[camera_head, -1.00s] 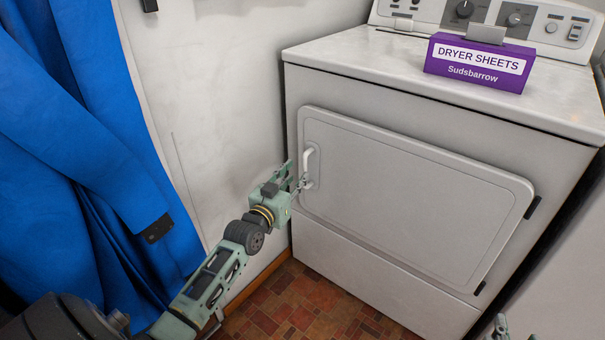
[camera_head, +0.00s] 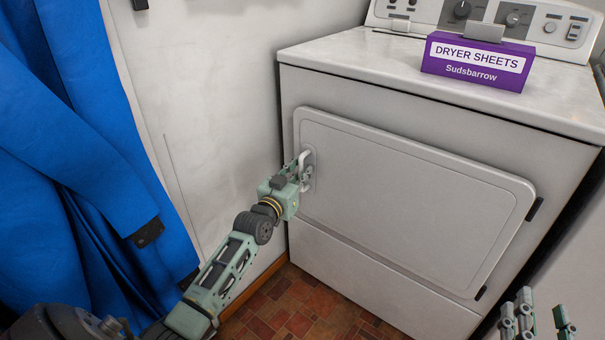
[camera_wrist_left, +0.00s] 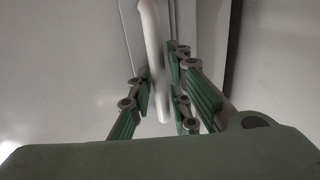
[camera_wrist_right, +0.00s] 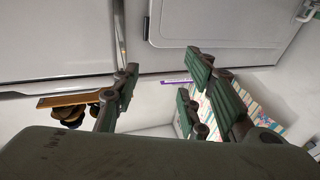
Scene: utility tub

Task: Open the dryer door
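The white dryer (camera_head: 390,270) stands with its front door (camera_head: 410,190) closed against the body. The door's white handle (camera_head: 303,162) is at its left edge. My left gripper (camera_head: 303,172) is at the handle. In the left wrist view the handle (camera_wrist_left: 153,50) runs between the fingers of my left gripper (camera_wrist_left: 160,85), with pads close on both sides; I cannot tell whether they press on it. My right gripper (camera_head: 537,310) is low at the right, in front of the dryer. Its fingers are apart and empty in the right wrist view (camera_wrist_right: 160,85).
A purple dryer sheets box (camera_head: 477,62) stands on the dryer top. A blue cloth (camera_head: 70,150) hangs at the left. A white wall (camera_head: 215,120) is close to the handle side. Door hinges (camera_head: 534,209) are at the right. Tiled floor (camera_head: 300,310) shows below.

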